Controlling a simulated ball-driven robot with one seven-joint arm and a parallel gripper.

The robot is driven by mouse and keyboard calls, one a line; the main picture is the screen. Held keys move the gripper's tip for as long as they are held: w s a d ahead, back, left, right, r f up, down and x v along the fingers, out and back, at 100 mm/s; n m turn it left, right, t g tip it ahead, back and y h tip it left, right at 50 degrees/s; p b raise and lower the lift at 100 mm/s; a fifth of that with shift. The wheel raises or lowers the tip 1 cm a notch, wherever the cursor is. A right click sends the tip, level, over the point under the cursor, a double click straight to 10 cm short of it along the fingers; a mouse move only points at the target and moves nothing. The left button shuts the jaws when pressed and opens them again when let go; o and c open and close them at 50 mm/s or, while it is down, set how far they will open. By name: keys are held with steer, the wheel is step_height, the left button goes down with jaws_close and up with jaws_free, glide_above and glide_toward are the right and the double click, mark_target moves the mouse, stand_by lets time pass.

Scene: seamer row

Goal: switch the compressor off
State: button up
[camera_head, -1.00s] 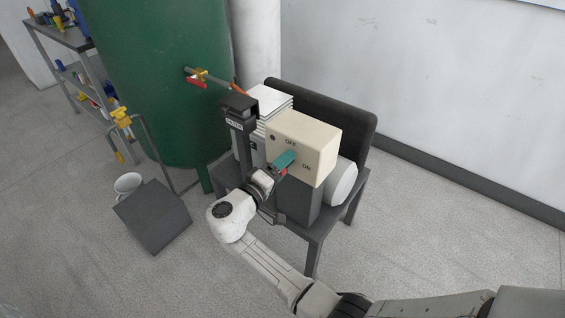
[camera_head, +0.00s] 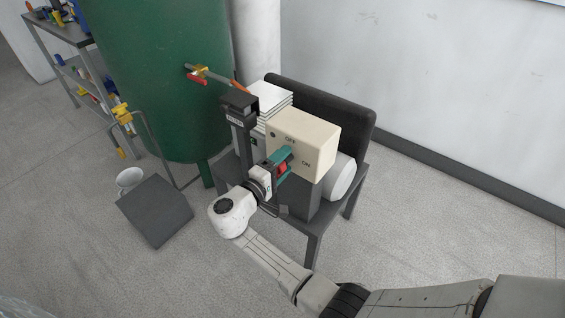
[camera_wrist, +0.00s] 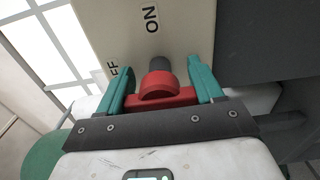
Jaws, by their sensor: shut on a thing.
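The compressor's cream switch box (camera_head: 312,145) stands on the dark seat, with OFF printed above ON on its front face. In the wrist view the box (camera_wrist: 185,25) fills the upper middle, ON near the top and OFF partly behind the left finger. A red switch handle (camera_wrist: 165,94) on a short grey shaft stands out from the face. My gripper (camera_head: 285,156) is at this face, its teal fingers (camera_wrist: 160,77) shut on the handle, one on each side. The handle (camera_head: 283,168) is partly hidden in the head view, and I cannot tell which label it points to.
A green tank (camera_head: 165,80) with a red-handled valve (camera_head: 197,76) stands to the left. A dark post with a sign (camera_head: 240,120) rises close beside my wrist. A white cylinder (camera_head: 341,177) sits right of the box. A grey slab (camera_head: 155,211) and a white mug (camera_head: 129,179) are on the floor.

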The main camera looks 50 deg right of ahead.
steer(key=shift+w, duration=0.1)
steer(key=o, duration=1)
steer(key=shift+o, duration=0.2)
steer(key=shift+a, duration=0.15)
steer(key=a, duration=1)
steer(key=shift+s+a, duration=0.25)
steer(key=shift+a, duration=0.05)
